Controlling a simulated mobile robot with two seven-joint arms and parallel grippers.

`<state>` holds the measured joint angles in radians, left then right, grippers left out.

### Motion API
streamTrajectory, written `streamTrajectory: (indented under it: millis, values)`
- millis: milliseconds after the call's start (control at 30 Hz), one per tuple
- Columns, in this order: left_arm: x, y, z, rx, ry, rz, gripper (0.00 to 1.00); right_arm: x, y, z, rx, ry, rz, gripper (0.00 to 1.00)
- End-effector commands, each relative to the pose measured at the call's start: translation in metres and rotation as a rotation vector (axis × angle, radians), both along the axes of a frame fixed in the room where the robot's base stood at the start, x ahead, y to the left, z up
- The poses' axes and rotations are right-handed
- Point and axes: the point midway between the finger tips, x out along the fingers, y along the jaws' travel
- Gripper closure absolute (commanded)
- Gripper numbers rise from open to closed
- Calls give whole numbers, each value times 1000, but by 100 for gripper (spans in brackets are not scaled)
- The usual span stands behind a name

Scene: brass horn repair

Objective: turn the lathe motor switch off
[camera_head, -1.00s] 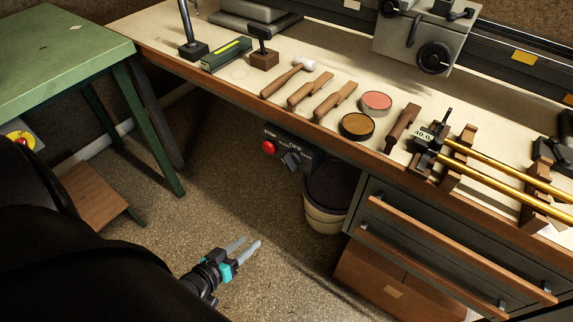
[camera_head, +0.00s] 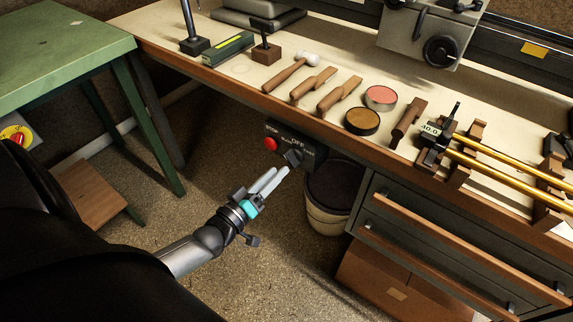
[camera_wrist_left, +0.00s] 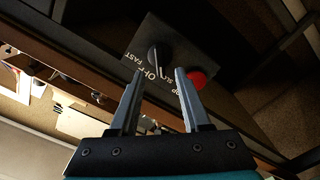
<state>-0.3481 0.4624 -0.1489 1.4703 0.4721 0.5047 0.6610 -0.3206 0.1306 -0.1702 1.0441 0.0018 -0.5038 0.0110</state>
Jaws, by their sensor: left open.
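The lathe motor switch is a dark rotary knob (camera_head: 292,157) on a black control box (camera_head: 315,158) under the bench's front edge. A red stop button (camera_head: 270,144) sits to its left. My left gripper (camera_head: 278,178) is open and empty, its fingertips just below and in front of the knob. In the left wrist view the knob (camera_wrist_left: 158,57) lies ahead, between and beyond the open fingertips (camera_wrist_left: 160,82), with the red button (camera_wrist_left: 196,79) to its right.
The bench (camera_head: 235,82) carries several hand tools, two round tins and brass tubes (camera_head: 500,165) on wooden rests. A bin (camera_head: 328,205) stands below, right of the box, beside drawers (camera_head: 440,235). A green table (camera_head: 60,55) stands at left. Floor left of the bin is clear.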

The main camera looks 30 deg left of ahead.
Motion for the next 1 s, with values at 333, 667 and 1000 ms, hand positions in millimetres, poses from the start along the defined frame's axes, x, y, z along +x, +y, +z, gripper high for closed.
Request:
streamTrajectory:
  millis: [333,667,1000]
  values:
    - [43,-3,-1,0,-1,1,52,17,15,13,15,0,-1,100]
    - [53,-4,-1,0,3,0,52,22,19,19,17,-1,-1,100]
    - [52,-4,0,0,1,0,73,22,18,19,17,-2,-1,100]
